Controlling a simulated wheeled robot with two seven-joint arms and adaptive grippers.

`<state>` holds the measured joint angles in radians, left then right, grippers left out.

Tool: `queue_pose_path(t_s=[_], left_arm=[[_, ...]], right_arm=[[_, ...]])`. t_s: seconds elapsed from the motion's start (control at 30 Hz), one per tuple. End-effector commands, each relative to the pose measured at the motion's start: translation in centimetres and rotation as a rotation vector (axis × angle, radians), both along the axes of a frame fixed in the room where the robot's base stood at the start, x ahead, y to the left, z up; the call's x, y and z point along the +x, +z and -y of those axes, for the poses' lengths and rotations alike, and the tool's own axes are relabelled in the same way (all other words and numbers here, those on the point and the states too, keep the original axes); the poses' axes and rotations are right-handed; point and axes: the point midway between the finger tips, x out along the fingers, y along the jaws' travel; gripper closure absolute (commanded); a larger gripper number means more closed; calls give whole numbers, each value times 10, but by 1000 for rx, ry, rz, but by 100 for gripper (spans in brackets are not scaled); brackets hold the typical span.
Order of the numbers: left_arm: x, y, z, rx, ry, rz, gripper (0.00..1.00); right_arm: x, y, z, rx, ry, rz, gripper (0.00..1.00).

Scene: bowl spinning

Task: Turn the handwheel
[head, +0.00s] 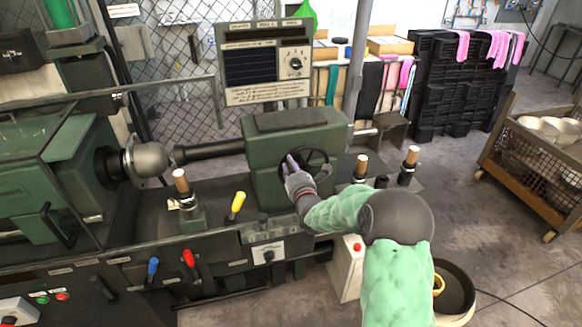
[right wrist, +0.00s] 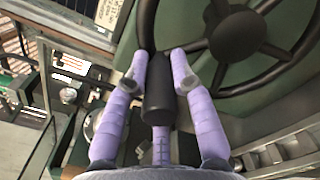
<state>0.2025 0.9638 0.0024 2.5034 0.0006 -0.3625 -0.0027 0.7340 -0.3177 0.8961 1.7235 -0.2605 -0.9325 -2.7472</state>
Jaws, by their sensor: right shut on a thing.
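The handwheel (head: 322,164) is a dark spoked wheel on the face of the green tailstock (head: 259,170) in the head view. It fills the upper right of the right wrist view, with its hub (right wrist: 236,35) at the top. My right gripper (head: 292,167) is at the left side of the wheel. In the right wrist view its lilac fingers (right wrist: 160,62) are shut on the wheel's dark handle (right wrist: 160,88), one on each side. In the head view, my glove-like gripper and arm hide part of the wheel. My left gripper is not in view.
A yellow lever (head: 237,204), a blue lever (head: 153,267) and a red lever (head: 189,259) stand along the machine front. Wooden-topped handles (head: 410,160) stand right of the wheel. A wire cart (head: 530,160) and open floor lie to the right.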

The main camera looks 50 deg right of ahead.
Motion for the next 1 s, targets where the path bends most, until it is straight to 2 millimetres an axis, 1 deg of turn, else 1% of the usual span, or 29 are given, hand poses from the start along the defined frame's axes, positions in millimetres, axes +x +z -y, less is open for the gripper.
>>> queue_pose_path(t_s=[0.03,0.07,0.1,0.13,0.17,0.43,0.57,0.67,0.77,1.0], left_arm=[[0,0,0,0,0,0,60],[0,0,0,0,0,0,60],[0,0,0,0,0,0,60],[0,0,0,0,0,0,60],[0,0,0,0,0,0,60],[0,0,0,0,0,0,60],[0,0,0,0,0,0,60],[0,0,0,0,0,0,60],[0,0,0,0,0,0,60],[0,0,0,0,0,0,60]], right_arm=[[1,-1,-2,2,5,-2,100],[1,-1,-2,3,4,-2,72],[1,-2,-2,3,4,-2,61],[1,-2,-2,2,4,-2,53],[1,-2,-2,2,4,-2,51],[0,-1,-1,3,1,0,51],[-3,0,-2,1,0,0,51],[-11,0,-7,2,0,0,51],[-24,0,-15,1,-1,0,51],[-61,-1,-38,2,0,0,51]])
